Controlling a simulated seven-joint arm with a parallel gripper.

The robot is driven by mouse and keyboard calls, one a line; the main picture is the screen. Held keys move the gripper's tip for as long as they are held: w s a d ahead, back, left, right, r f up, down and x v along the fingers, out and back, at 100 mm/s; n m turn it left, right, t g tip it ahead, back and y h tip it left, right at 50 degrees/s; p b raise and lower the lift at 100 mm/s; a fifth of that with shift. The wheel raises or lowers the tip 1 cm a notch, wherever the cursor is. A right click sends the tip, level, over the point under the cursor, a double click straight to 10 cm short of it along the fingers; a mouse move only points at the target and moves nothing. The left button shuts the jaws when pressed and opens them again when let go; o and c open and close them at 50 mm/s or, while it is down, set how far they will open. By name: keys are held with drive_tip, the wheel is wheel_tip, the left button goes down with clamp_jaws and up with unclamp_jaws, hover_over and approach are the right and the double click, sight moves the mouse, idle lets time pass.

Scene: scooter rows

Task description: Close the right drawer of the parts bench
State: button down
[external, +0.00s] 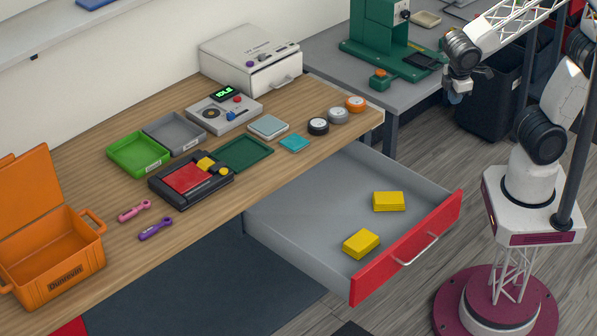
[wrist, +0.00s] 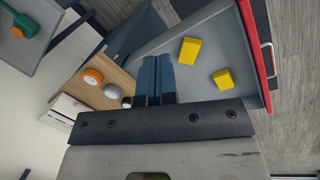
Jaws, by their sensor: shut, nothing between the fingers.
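The right drawer (external: 300,215) of the parts bench is pulled far out from under the wooden top. It has a grey tray, a red front (external: 408,250) and a pale bar handle (external: 416,249). Two yellow blocks (external: 388,201) (external: 361,243) lie inside it. In the wrist view the drawer's red front (wrist: 256,52) and handle (wrist: 268,58) show at the right. My gripper (external: 457,92) is up at the right, beyond the drawer and apart from it. In the wrist view its dark fingers (wrist: 156,77) are together and empty.
The wooden bench top (external: 215,213) holds an orange case (external: 50,262), trays, a red-and-black device and several round wheels near its right end. A grey table (external: 330,50) with a green machine (external: 378,35) stands behind. Open floor (external: 440,170) lies between the drawer and my base.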

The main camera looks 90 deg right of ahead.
drive_tip(key=w+a+f+n+h, duration=0.2)
drive_tip(key=a+f+n+h, duration=0.3)
drive_tip(key=a+f, duration=0.3)
drive_tip(key=w+a+f+n+h, duration=0.2)
drive_tip(key=a+f+n+h, duration=0.2)
drive_tip(key=a+f+n, duration=0.4)
drive_tip(key=s+a+f+n+t+h, duration=0.35)
drive_tip(key=a+f+t, duration=0.3)
drive_tip(key=a, duration=0.45)
drive_tip(key=n+t+y, duration=0.2)
drive_tip(key=n+t, duration=0.5)
approach(434, 229)
drive_tip(key=v, duration=0.7)
drive_tip(key=shift+w+r+g, duration=0.1)
drive_tip(key=shift+w+g, duration=0.15)
drive_tip(key=shift+w+d, duration=0.1)
drive_tip(key=shift+d, duration=0.05)
drive_tip(key=shift+x, duration=6.85)
drive_tip(key=shift+w+d+r, duration=0.1)
drive_tip(key=shift+d, duration=0.15)
drive_tip(key=x, duration=4.1)
drive_tip(key=shift+w+d+r, duration=0.1)
drive_tip(key=shift+d+r, duration=0.15)
drive_tip(key=shift+d, duration=0.1)
